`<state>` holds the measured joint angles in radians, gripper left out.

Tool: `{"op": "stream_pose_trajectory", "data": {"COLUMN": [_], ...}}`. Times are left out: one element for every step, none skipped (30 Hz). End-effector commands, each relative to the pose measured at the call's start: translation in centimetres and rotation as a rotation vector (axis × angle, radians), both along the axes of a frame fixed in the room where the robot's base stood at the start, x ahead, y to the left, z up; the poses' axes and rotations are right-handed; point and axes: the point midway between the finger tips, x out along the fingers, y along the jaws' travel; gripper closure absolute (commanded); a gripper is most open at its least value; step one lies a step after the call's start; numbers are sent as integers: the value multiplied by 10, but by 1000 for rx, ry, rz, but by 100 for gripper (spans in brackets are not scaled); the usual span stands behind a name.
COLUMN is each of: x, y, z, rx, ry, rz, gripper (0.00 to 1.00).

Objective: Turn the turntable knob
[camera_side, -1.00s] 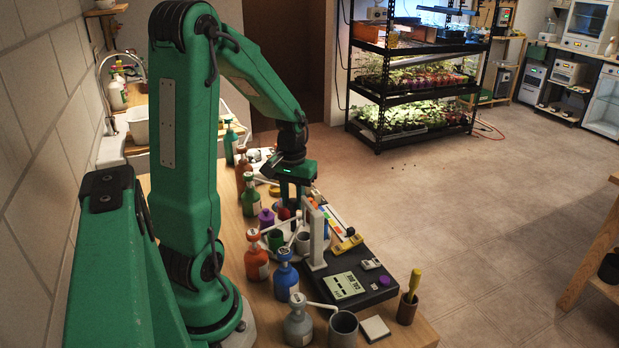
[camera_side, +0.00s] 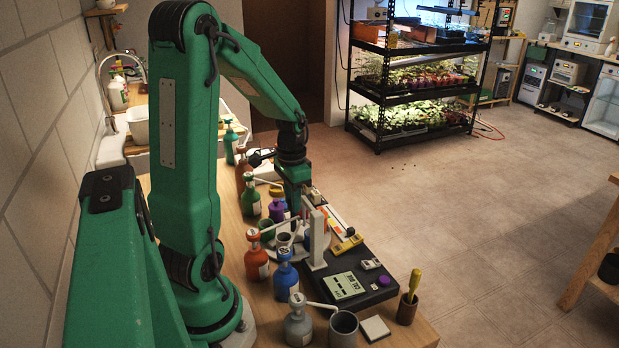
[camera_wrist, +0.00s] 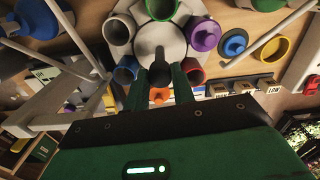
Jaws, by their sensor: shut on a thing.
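The turntable is a pale round carousel with a grey disc (camera_wrist: 165,40) in the middle and coloured cups around it. Green (camera_wrist: 160,8), purple (camera_wrist: 205,36), red (camera_wrist: 192,70), blue (camera_wrist: 125,70), grey (camera_wrist: 118,30) and orange (camera_wrist: 158,97) cups show in the wrist view. A dark knob (camera_wrist: 160,68) stands at the centre. My gripper (camera_wrist: 162,84) is shut on the knob, with one green finger on each side. In the side view my gripper (camera_side: 294,208) points down into the carousel and hides the knob.
A white post (camera_side: 317,238) stands close on the carousel's right side. Orange (camera_side: 256,256) and blue (camera_side: 286,275) pump bottles crowd the near left. A dark panel with a display (camera_side: 346,285) lies in front.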

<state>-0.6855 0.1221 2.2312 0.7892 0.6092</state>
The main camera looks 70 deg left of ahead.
Motion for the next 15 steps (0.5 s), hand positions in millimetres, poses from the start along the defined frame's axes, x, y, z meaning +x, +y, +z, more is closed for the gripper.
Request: {"op": "stream_pose_trajectory", "data": {"x": [1,1,1,1,1,1,1,1,1,1,1,1,1,1,1], "y": [0,0,0,0,0,0,0,0,0,0,0,0,0,0,0], "z": [1,1,1,1,1,1,1,1,1,1,1,1,1,1,1], "rx": [1,2,2,2,2,2,2,2,2,2,2,2,2,2,2], "ry": [-2,-2,-2,-2,-2,-2,-2,-2,-2,-2,-2,-2,-3,-3,-3], "rz": [-42,-67,-100,-124,-146,-175,-195,-213,-236,-252,-265,-283,-293,-303,-314], "gripper": [98,98,98,98,98,98,98,98,98,98,98,98,98,98,98]}}
